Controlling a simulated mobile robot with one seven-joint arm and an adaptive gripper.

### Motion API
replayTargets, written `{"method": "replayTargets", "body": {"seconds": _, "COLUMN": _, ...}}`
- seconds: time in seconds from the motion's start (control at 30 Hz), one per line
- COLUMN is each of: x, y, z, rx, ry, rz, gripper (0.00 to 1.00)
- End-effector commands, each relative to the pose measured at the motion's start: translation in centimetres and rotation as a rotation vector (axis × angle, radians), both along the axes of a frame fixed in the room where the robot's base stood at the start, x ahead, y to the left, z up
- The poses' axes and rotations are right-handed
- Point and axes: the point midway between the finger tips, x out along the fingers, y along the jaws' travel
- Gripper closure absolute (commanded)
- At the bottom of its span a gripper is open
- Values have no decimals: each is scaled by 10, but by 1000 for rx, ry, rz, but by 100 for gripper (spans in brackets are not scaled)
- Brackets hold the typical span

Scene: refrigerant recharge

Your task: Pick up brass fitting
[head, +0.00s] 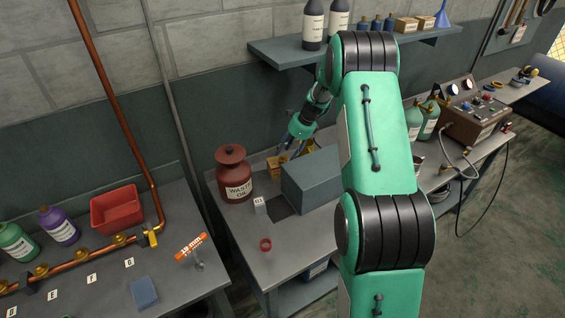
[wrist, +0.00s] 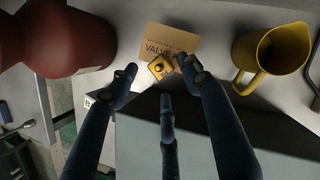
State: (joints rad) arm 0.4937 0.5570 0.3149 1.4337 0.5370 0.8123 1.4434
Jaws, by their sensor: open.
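The brass fitting (wrist: 160,67), a small yellow block with a dark round hole, shows in the wrist view at the lower edge of a tan box (wrist: 178,42) labelled "VALVE". I cannot tell whether it rests on the box or beside it. My gripper (wrist: 158,80) is open, with its dark fingers spread around the fitting and nothing held. In the head view my gripper (head: 291,151) reaches down behind a blue-grey box (head: 312,180), close to the tan box (head: 273,165). The fitting cannot be made out in that view.
A dark red waste oil jug (head: 234,178) stands left of the tan box. A yellow pitcher (wrist: 262,58) stands to the right in the wrist view. A small white box (head: 260,205) and a red ring (head: 265,244) are on the bench. A shelf (head: 290,52) hangs above.

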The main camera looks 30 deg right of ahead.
Motion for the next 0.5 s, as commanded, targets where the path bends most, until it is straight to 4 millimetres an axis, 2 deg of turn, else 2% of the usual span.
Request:
{"method": "replayTargets", "body": {"seconds": 0.17, "x": 2, "y": 3, "z": -10, "rx": 1, "ry": 1, "rz": 1, "gripper": 52}}
{"method": "replayTargets", "body": {"seconds": 0.5, "x": 12, "y": 13, "z": -45, "rx": 1, "ry": 1, "rz": 0, "gripper": 52}}
